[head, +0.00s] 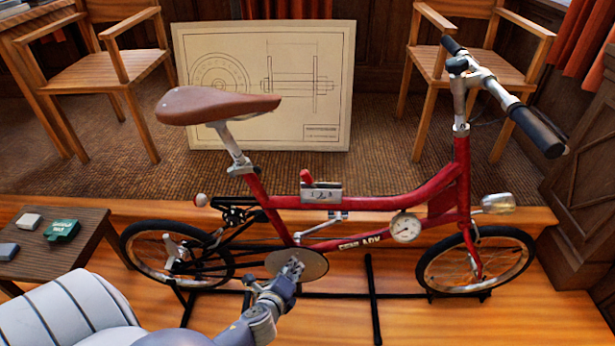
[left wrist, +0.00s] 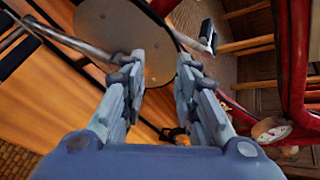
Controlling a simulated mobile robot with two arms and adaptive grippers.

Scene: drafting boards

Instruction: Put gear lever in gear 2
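The gear lever (head: 306,177) has a short red grip and stands over the left end of a silver plate (head: 322,195) with numbers on it, on the top tube of the red bicycle (head: 374,198). My left gripper (head: 293,268) is low in front of the round grey chain disc (head: 310,264), below the lever and apart from it. In the left wrist view my left gripper (left wrist: 160,64) has its two fingers apart with nothing between them, and the disc (left wrist: 150,40) lies beyond. I cannot clearly make out the lever there. My right gripper is not in view.
The bicycle is on a black stand (head: 372,300). A round dial (head: 405,227) hangs on the frame. A drawing board (head: 262,75) and two wooden chairs are behind.

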